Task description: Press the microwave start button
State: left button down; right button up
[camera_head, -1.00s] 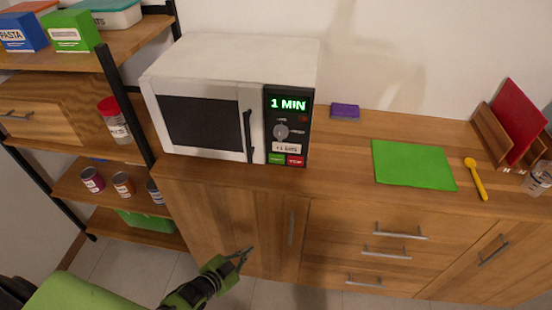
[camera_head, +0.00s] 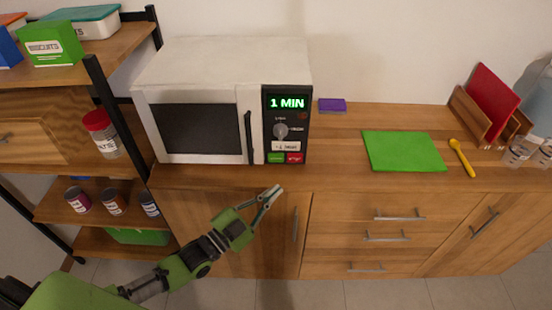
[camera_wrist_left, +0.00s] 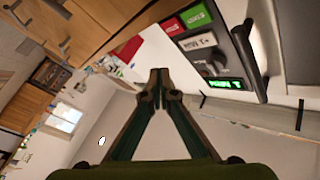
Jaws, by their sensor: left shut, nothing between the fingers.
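The white microwave (camera_head: 222,70) stands on the wooden counter with its door shut. Its black control panel (camera_head: 287,115) shows "1 MIN" in green, with a knob below. At the panel's bottom are a green button (camera_head: 276,158) and a red button (camera_head: 295,158). In the left wrist view the green button (camera_wrist_left: 196,17) and red button (camera_wrist_left: 172,27) show at the upper middle. My left gripper (camera_head: 273,193) is below and in front of these buttons, shut and empty, apart from the panel. In the left wrist view its fingertips (camera_wrist_left: 159,75) meet. My right gripper is not in view.
The counter (camera_head: 340,150) right of the microwave holds a purple sponge (camera_head: 332,105), a green board (camera_head: 403,151) and a yellow spoon (camera_head: 462,158). A shelf with boxes and jars stands at the left. Drawers and cabinet doors lie below the counter edge.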

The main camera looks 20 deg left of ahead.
aim_at(276, 158)
pick_arm(q)
jog(key=w+b, duration=0.1)
jog(key=w, duration=0.1)
jog(key=w+a+b, duration=0.1)
jog(key=w+b, duration=0.1)
jog(key=w, duration=0.1)
jog(key=w+a+b, duration=0.1)
jog(key=w+b, duration=0.1)
jog(key=w, duration=0.1)
jog(key=shift+a+f, duration=0.15)
jog(key=shift+w+a, duration=0.1)
jog(key=shift+w, duration=0.1)
dwell(1.3)
jog(key=shift+w+b, duration=0.15)
jog(key=shift+b, duration=0.2)
